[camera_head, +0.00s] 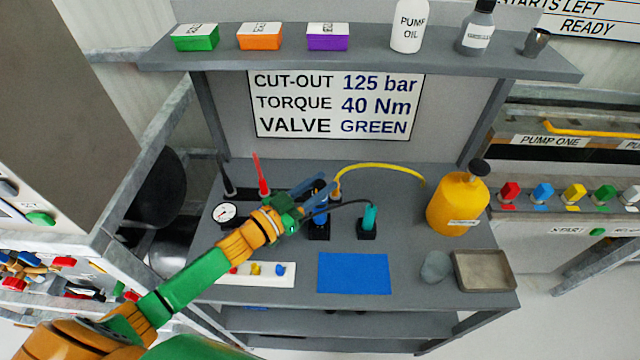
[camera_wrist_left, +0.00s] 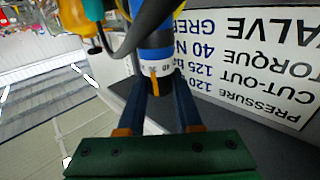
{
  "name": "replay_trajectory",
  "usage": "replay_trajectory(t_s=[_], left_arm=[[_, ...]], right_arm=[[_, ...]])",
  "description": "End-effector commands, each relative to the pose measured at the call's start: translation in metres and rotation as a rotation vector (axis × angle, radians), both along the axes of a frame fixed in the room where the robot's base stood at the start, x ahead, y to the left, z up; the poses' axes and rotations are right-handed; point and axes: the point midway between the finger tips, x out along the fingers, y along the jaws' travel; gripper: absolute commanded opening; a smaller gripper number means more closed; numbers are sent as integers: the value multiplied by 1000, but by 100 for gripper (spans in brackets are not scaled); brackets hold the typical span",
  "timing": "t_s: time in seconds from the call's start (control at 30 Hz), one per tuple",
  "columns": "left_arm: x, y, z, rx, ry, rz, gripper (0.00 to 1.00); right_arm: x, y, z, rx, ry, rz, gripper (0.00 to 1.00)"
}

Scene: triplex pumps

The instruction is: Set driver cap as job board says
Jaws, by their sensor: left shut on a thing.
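The job board (camera_head: 335,104) reads cut-out 125 bar, torque 40 Nm, valve green. It shows upside down in the left wrist view (camera_wrist_left: 262,60), with a pressure line of 120 too. My left gripper (camera_head: 318,194) is over the back middle of the bench, shut on the driver cap. In the left wrist view my left gripper (camera_wrist_left: 157,96) has a finger on each side of the blue driver (camera_wrist_left: 155,42). A white scale ring (camera_wrist_left: 155,69) and an orange mark (camera_wrist_left: 154,86) show between the fingers. The ring's figures are too small to read surely. The driver stands in a black holder (camera_head: 319,234).
A teal-handled tool (camera_head: 369,217) stands in a holder to the right, with a black cable. A yellow hose (camera_head: 385,169) arches behind. A yellow can (camera_head: 458,203) and grey tray (camera_head: 487,270) stand right. A blue mat (camera_head: 352,273) is clear in front. A gauge (camera_head: 226,212) lies left.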

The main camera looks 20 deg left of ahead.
Motion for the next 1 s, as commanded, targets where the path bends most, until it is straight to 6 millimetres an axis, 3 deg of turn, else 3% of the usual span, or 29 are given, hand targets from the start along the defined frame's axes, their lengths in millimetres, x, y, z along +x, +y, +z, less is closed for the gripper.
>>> replay_trajectory(t_s=[0.63, 1.0], left_arm=[[0, 1, -3, 5, 1, -92, 0], [1, 1, -7, 7, -2, -380, 0]], right_arm=[[1, 0, -9, 0, -1, 0, 50], [1, 0, -50, -1, -1, 0, 50]])
